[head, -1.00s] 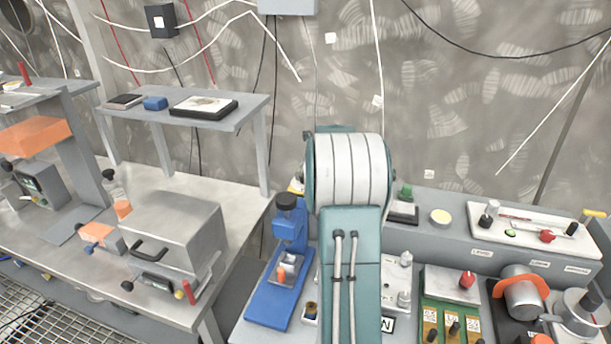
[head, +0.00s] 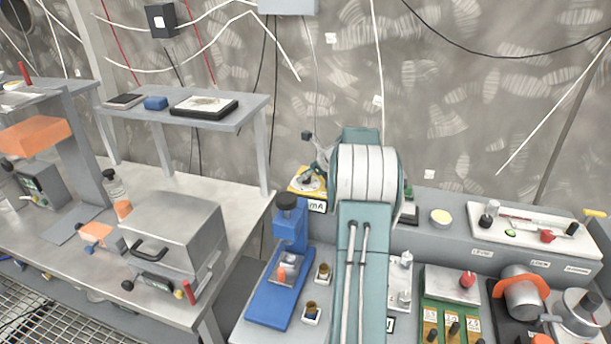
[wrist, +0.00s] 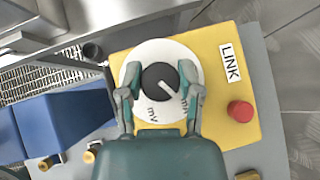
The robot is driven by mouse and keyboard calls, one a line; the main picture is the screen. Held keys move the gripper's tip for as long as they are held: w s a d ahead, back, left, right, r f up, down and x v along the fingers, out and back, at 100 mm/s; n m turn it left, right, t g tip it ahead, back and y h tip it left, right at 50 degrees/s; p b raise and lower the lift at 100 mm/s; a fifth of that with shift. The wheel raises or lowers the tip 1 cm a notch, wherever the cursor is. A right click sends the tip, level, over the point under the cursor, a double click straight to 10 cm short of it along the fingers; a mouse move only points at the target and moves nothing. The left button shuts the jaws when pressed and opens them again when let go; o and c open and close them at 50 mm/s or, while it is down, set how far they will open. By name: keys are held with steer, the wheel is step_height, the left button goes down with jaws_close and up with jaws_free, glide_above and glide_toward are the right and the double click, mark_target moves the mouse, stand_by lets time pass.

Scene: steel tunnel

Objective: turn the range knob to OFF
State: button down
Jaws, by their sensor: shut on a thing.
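The range knob (wrist: 158,78) is black and round, with a white pointer line. It sits on a white dial (wrist: 160,56) on a yellow panel (wrist: 222,60). The pointer points to the lower right in the wrist view, near a partly covered label; "mV" is printed lower on the dial. I cannot see an OFF mark. My gripper (wrist: 159,74) has one finger on each side of the knob and is shut on it. In the head view my gripper (head: 318,172) is over the yellow panel (head: 298,188), behind the blue stand; the knob itself is hard to make out.
A blue stand (head: 282,265) is in front of the panel in the head view. Several devices with knobs fill the bench to the right.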

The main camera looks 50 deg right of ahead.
steer(key=n+y, duration=0.1)
steer(key=n, duration=0.1)
steer(key=n+g+y, duration=0.1)
steer(key=n+y, duration=0.1)
steer(key=shift+f+n+g, duration=0.15)
steer(key=shift+n+g, duration=0.15)
steer(key=shift+n+g+y, duration=0.9)
steer(key=shift+n+y, duration=0.1)
steer(key=shift+n, duration=1)
steer(key=c, duration=0.5)
jaws_free()
steer(key=shift+o, duration=1.2)
steer(key=shift+d+g, duration=0.15)
steer(key=shift+g, duration=0.15)
steer(key=shift+r, duration=0.2)
